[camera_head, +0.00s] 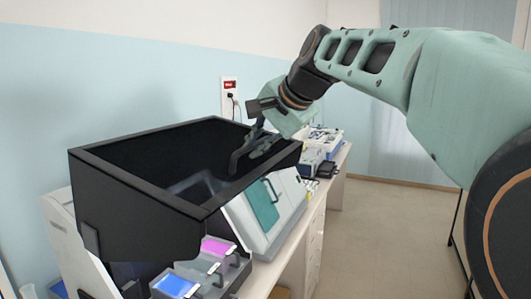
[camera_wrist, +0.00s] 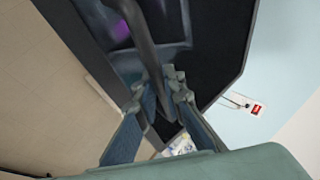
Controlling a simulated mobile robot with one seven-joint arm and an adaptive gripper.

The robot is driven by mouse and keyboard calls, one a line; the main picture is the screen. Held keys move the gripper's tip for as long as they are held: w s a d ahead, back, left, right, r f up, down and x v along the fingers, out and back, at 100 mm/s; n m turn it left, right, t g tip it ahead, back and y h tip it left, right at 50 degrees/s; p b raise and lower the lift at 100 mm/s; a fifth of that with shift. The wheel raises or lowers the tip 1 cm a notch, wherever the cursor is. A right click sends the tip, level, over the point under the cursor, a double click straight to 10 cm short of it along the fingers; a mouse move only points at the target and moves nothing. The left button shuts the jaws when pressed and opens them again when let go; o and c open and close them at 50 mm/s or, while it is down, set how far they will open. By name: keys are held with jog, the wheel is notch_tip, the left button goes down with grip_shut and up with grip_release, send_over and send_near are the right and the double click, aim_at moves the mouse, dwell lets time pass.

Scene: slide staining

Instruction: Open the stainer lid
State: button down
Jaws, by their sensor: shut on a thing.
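The stainer lid (camera_head: 130,187) is a large black box-like cover with a dark see-through panel, in the left half of the head view. It stands raised, with its lower edge above the stain trays. It also fills the top of the wrist view (camera_wrist: 216,55). My gripper (camera_head: 248,150) is at the lid's right side. In the wrist view my gripper (camera_wrist: 166,88) has its two fingers closed around the dark bar handle (camera_wrist: 142,38) of the lid. The stainer body (camera_head: 268,222) is white with a teal panel, below the lid.
A blue stain tray (camera_head: 176,286) and a magenta one (camera_head: 217,246) sit at the stainer's front. Other lab equipment (camera_head: 322,140) stands farther along the bench. A wall socket (camera_head: 229,90) is behind the lid. The floor at the right is clear.

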jog(key=shift+w+a+r+h, duration=0.15)
jog(key=shift+a+r+h, duration=0.15)
jog(key=shift+r, duration=0.45)
jog(key=c, duration=2.3)
grip_release()
jog(key=v, duration=1.2)
jog(key=shift+d, duration=0.15)
